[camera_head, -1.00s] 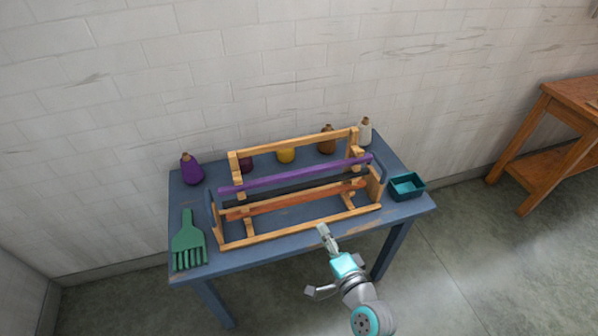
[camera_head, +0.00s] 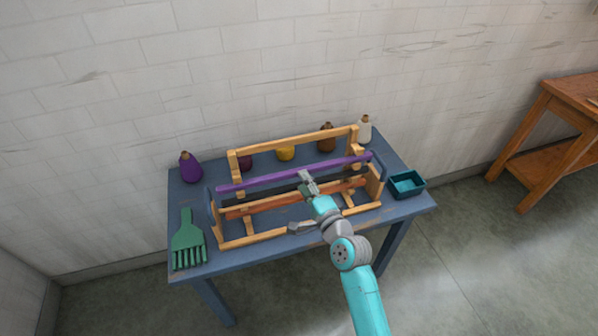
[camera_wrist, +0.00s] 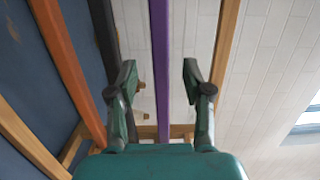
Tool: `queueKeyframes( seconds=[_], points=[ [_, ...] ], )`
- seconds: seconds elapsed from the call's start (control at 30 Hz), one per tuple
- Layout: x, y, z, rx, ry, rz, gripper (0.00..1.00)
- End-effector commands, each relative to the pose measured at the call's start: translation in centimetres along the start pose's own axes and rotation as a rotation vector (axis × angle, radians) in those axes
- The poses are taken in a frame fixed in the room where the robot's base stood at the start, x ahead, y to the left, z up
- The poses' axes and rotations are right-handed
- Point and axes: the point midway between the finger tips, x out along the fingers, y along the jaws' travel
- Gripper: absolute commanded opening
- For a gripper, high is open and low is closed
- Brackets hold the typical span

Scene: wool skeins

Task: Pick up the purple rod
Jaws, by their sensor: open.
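The purple rod (camera_head: 270,178) lies lengthwise across the wooden loom-like frame (camera_head: 262,239), on the blue table (camera_head: 185,204). In the wrist view the purple rod (camera_wrist: 161,60) runs up the picture between the two open fingers of my gripper (camera_wrist: 158,82), apart from both. In the head view my gripper (camera_head: 308,184) is over the frame, just on the near side of the rod's middle. It holds nothing. Part of the black bar and the orange-brown bar is hidden behind my gripper and arm.
An orange-brown bar (camera_head: 248,208) and a black bar (camera_wrist: 105,35) run parallel to the rod. A green comb (camera_head: 188,243) lies at left, a teal tray (camera_head: 420,187) at right. Several cone-shaped skeins, including a purple one (camera_head: 190,167), stand along the back.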

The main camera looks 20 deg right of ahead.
Motion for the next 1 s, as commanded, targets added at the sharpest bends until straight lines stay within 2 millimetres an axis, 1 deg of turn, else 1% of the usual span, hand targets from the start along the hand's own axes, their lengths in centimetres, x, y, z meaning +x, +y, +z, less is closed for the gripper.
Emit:
queueKeyframes(
  seconds=[0.2, 0.33, 0.47, 0.67, 0.7, 0.77, 0.8, 0.87, 0.9, 1.0],
  points=[
    [2.8, -0.1, -0.5, -0.001, 0.000, -0.001, 0.50],
    [4.2, -0.1, -0.5, -0.001, 0.000, -0.001, 0.50],
    [4.9, -0.1, -0.5, -0.001, 0.000, -0.002, 0.50],
    [4.9, -0.1, -0.5, -0.001, 0.000, -0.001, 0.50],
    [4.9, -0.1, -0.5, -0.001, 0.000, -0.001, 0.45],
    [4.9, -0.1, -0.5, -0.001, 0.000, -0.001, 0.30],
    [4.9, -0.1, -0.5, -0.001, 0.000, -0.001, 0.20],
    [4.9, -0.1, -0.5, -0.001, 0.000, -0.001, 0.05],
    [4.9, -0.1, -0.5, -0.001, 0.000, -0.001, 0.00],
    [4.9, -0.1, -0.5, -0.001, 0.000, -0.002, 0.00]
  ],
)
